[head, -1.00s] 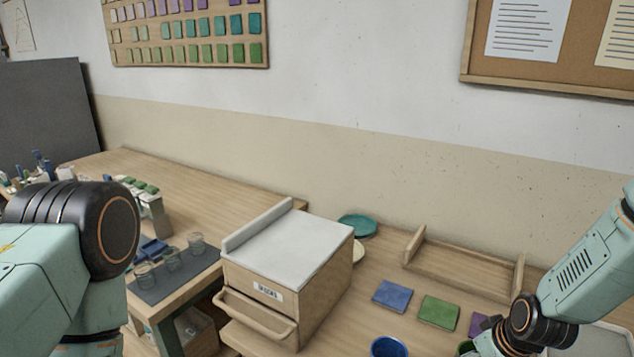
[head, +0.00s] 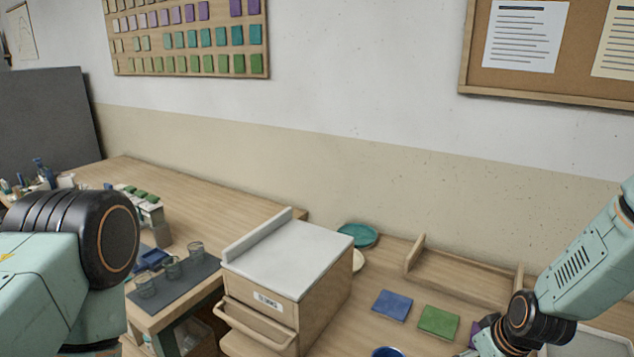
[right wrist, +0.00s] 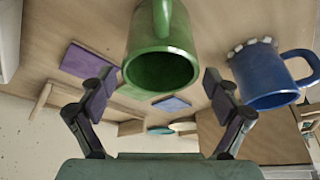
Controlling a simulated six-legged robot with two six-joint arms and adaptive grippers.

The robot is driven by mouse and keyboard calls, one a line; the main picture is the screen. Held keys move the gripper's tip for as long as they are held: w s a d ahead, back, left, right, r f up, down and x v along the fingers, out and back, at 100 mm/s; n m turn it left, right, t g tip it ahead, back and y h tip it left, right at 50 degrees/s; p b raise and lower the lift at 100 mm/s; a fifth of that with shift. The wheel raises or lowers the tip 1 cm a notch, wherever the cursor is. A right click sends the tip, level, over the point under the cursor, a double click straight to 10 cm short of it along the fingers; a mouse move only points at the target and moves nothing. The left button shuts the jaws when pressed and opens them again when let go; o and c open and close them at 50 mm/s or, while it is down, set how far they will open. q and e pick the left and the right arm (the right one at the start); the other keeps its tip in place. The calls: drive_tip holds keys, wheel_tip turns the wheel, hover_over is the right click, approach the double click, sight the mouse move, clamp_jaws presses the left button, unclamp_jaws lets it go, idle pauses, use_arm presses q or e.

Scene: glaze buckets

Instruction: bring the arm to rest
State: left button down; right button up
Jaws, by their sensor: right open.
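My right gripper (right wrist: 160,78) is open in the right wrist view, with its dark fingers apart.
A wooden drawer box (head: 285,262) with a white top stands mid-table. Blue (head: 392,305) and green (head: 438,321) tiles lie to its right, before a low wooden rack (head: 462,278). Glass jars (head: 172,268) stand on a dark mat at left.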

wheel_tip(320, 180, up, 5)
drive_tip(key=p, duration=0.4)
drive_tip(key=shift+s, duration=0.15)
drive_tip(key=shift+s+r, duration=0.1)
drive_tip(key=shift+s, duration=0.05)
drive_tip(key=shift+s, duration=0.1)
